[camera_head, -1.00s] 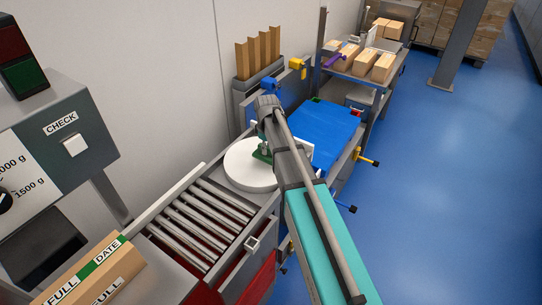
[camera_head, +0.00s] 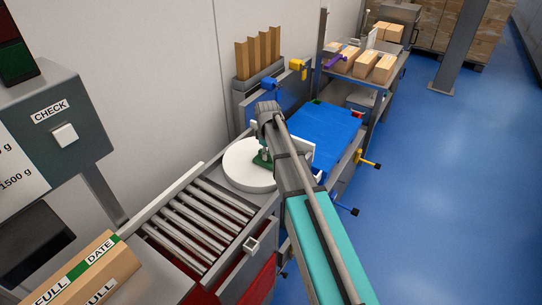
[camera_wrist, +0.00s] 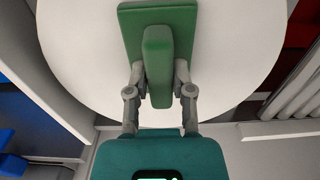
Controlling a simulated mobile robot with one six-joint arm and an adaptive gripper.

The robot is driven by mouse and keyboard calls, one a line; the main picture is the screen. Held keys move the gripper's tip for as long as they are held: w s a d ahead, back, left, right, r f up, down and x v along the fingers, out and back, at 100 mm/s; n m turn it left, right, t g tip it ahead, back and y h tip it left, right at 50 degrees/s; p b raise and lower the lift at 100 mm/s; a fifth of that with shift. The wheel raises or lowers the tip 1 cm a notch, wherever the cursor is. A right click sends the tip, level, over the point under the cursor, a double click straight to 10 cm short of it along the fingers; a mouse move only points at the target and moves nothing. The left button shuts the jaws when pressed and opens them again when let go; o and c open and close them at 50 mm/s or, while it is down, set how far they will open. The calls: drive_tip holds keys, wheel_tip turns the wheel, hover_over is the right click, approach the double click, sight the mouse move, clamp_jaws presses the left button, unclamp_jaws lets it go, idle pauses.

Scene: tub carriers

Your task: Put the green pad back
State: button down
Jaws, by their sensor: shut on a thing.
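The green pad (camera_wrist: 180,22) is a flat green plate with an upright green grip bar (camera_wrist: 157,50). My gripper (camera_wrist: 160,78) is shut on this bar, one grey finger on each side. The pad is over the white round plate (camera_wrist: 85,65), and I cannot tell whether it touches it. In the head view the pad (camera_head: 260,161) is a small green patch beside my arm, over the white round plate (camera_head: 240,176). My arm hides most of the gripper there.
A roller conveyor (camera_head: 200,220) lies in front of the round plate, with a FULL/DATE carton (camera_head: 85,275) nearer. A blue surface (camera_head: 325,135) lies behind. A CHECK box (camera_head: 60,130) stands left. A shelf with cartons (camera_head: 350,65) is farther back. Blue floor at right is clear.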

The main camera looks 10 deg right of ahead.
sight(268, 152)
drive_tip(key=shift+f, duration=0.1)
drive_tip(key=shift+c, duration=2.4)
unclamp_jaws()
drive_tip(key=shift+r, duration=0.25)
wheel_tip(268, 152, up, 12)
drive_tip(key=p, duration=1.2)
drive_tip(key=shift+f, duration=0.1)
drive_tip(key=shift+s, duration=0.1)
drive_tip(key=s+d+m, duration=0.1)
drive_tip(key=s+m, duration=0.8)
drive_tip(key=s, duration=1.4)
drive_tip(key=shift+d, duration=0.15)
